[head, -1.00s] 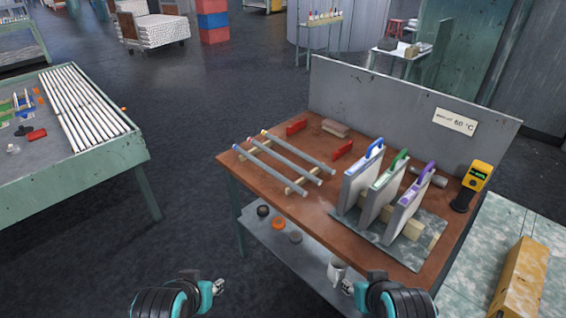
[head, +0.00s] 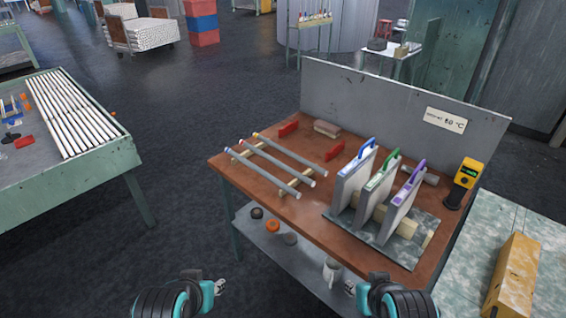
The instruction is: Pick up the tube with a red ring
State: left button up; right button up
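Three grey tubes lie side by side on wooden rests on the brown bench: a left tube (head: 262,171), a middle tube (head: 278,162) and a right tube (head: 292,156). Each has a small coloured mark near its far end. The right one looks yellow; the marks on the other two are too small for me to tell which is red. My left gripper (head: 220,286) and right gripper (head: 349,287) are low in the view, in front of the bench and well apart from the tubes. Their finger opening is too small to judge. No tube is held.
Upright panels with blue (head: 358,158), green (head: 381,172) and purple (head: 408,188) handles stand right of the tubes. Red blocks (head: 289,129) lie behind. A yellow handheld device (head: 466,178) stands at right. A mug (head: 332,270) sits on the lower shelf.

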aim_at(289, 171)
jog(key=i+j+z, duration=0.15)
jog(key=z, duration=0.3)
jog(key=i+j+z, duration=0.15)
jog(key=z, duration=0.35)
jog(key=i+j+z, duration=0.1)
jog(key=j, duration=0.3)
jog(key=i+j, duration=0.2)
jog(key=j, duration=0.2)
jog(key=i+j+z, duration=0.15)
jog(key=j, duration=0.3)
jog(key=i+j, duration=0.1)
jog(key=j, duration=0.3)
jog(key=i+j+z, duration=0.15)
jog(key=j, duration=0.3)
